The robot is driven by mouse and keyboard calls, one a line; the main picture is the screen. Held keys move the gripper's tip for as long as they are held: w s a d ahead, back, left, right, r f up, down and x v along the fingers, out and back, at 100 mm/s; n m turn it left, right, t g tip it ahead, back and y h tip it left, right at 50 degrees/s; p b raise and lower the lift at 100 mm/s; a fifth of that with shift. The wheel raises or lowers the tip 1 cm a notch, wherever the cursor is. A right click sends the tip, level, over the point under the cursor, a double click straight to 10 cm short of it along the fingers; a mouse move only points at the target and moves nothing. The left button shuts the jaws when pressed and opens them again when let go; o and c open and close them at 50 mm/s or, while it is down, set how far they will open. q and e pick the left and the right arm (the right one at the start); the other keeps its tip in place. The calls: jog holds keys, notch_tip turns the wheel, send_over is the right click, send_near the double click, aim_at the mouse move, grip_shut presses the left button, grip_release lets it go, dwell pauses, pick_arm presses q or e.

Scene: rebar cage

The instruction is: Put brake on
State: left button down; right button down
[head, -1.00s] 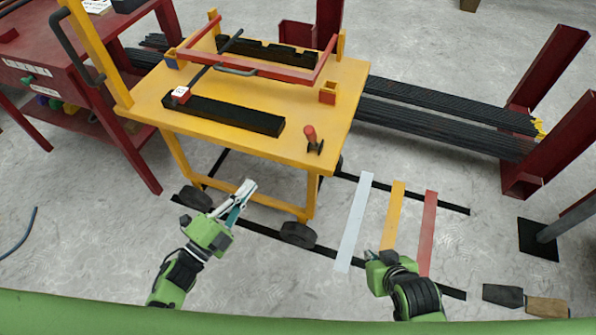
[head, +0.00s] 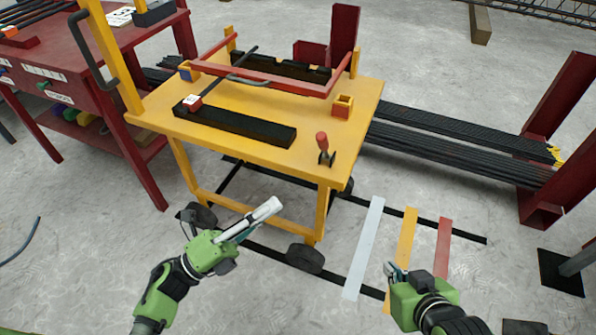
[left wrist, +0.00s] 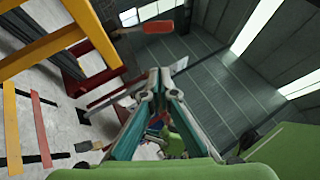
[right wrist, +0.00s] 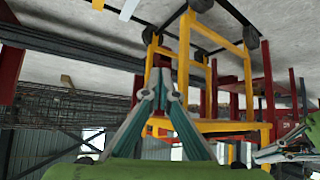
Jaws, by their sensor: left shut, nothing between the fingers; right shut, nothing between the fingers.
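The yellow cart (head: 270,143) stands ahead of me on black wheels (head: 305,258). A red-handled lever on a black mount (head: 323,148), which looks like the brake, sits upright at the cart top's near right corner. In the left wrist view, a red handle (left wrist: 158,27) shows beyond the fingertips. My left gripper (head: 276,204) is shut and empty, in front of the cart's near side, left of the lever and apart from it. My right gripper (head: 391,270) is shut and empty, low to the right of the cart, over the floor strips.
A red clamp frame (head: 262,72) and a black block (head: 235,124) are on the cart top. A red workbench (head: 95,95) stands left. Black rebar bundles (head: 460,145) and red posts (head: 560,130) are right. White, orange and red floor strips (head: 365,245) lie beside the cart.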

aim_at(324, 147)
pick_arm(q)
jog(key=w+a+x, duration=0.1)
jog(key=w+x, duration=0.1)
jog(key=x, duration=1)
jog(key=shift+w+a+r, duration=0.15)
jog(key=shift+w+r, duration=0.05)
jog(key=shift+r, duration=0.2)
pick_arm(e)
jog(key=shift+w+a+r, duration=0.1)
jog(key=shift+w+r, duration=0.25)
jog(key=shift+w, duration=0.15)
jog(key=shift+t, duration=0.3)
jog(key=shift+s, duration=0.1)
